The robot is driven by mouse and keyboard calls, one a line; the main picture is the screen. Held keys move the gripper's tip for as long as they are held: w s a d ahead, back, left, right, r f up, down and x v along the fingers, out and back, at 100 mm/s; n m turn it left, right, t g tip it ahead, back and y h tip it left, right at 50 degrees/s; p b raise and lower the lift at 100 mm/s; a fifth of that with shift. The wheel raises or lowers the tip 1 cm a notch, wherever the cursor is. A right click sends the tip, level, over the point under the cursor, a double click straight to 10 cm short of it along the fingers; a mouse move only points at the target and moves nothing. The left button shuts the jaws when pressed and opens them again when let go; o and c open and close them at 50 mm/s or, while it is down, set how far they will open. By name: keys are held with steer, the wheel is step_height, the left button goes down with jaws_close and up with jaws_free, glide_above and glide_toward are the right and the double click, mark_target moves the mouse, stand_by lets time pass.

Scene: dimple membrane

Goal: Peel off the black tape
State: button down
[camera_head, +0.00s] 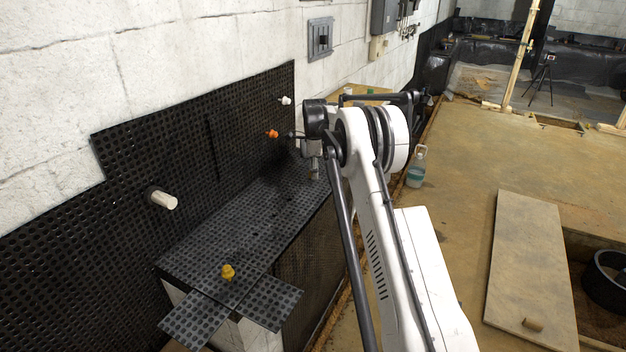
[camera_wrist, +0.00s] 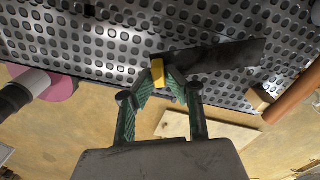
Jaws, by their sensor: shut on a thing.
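In the wrist view, my gripper (camera_wrist: 164,76) has its two green-lined fingers closed around a small yellow piece (camera_wrist: 170,84). A strip of black tape (camera_wrist: 220,56) lies against the dimpled dark membrane (camera_wrist: 90,40), just beyond the fingertips and reaching to the right. The yellow piece sits at or close to the tape's left part; I cannot tell if they are joined. In the head view, my white arm reaches to the membrane-covered ledge, and my gripper and the tape there are largely hidden or unclear.
The head view shows a membrane-covered wall and ledge (camera_head: 240,225), a white pipe stub (camera_head: 163,200), an orange fitting (camera_head: 272,134) and a yellow fitting (camera_head: 227,271). A bottle (camera_head: 416,166) and a board (camera_head: 528,270) are on the floor. A brown pipe (camera_wrist: 293,94) is right in the wrist view.

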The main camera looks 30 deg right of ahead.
stand_by(0.3)
steer(key=shift+r+p, duration=0.95)
steer(key=shift+r, duration=1.55)
